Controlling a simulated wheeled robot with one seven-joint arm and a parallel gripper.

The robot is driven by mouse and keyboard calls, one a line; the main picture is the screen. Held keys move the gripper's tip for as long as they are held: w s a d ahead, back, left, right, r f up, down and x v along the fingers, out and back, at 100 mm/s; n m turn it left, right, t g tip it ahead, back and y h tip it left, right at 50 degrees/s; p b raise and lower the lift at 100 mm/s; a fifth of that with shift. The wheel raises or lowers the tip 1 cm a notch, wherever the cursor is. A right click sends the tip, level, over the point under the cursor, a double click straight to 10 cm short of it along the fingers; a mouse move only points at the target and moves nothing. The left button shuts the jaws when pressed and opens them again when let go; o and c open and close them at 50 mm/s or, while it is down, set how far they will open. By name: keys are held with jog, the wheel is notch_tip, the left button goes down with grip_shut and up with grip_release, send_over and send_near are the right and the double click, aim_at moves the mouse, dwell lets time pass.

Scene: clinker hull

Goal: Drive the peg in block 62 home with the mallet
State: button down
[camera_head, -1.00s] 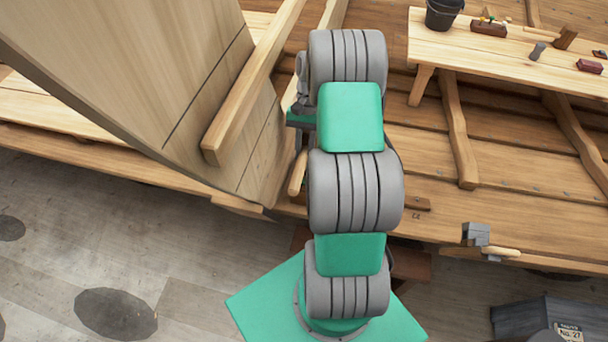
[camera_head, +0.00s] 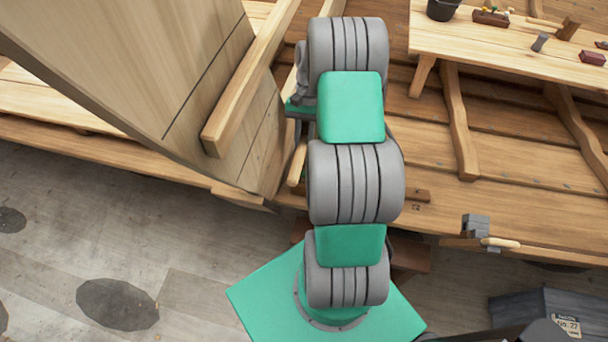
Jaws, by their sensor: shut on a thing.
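My gripper (camera_head: 297,150) shows only in part at the left of my arm, below a green piece. The arm hides most of it. A pale wooden stick (camera_head: 297,168), which looks like the mallet's handle, sticks out below it, held in the jaws. I cannot make out the mallet's head. A small brown block (camera_head: 417,195) lies on the hull planks just right of my arm, partly hidden by it. A small mark, perhaps 62, is by it. I cannot make out its peg.
A curved wooden panel (camera_head: 130,60) with a thick batten (camera_head: 245,85) rises close left of my arm. A bench (camera_head: 500,45) with tools and a bucket (camera_head: 443,9) stands at the upper right. A grey clamp-like tool (camera_head: 475,228) sits at the planks' edge. A grey box (camera_head: 540,305) is lower right.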

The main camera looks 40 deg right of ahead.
jog(key=shift+s+a, duration=0.1)
jog(key=shift+s, duration=0.3)
jog(key=shift+w, duration=0.35)
jog(key=shift+s, duration=0.15)
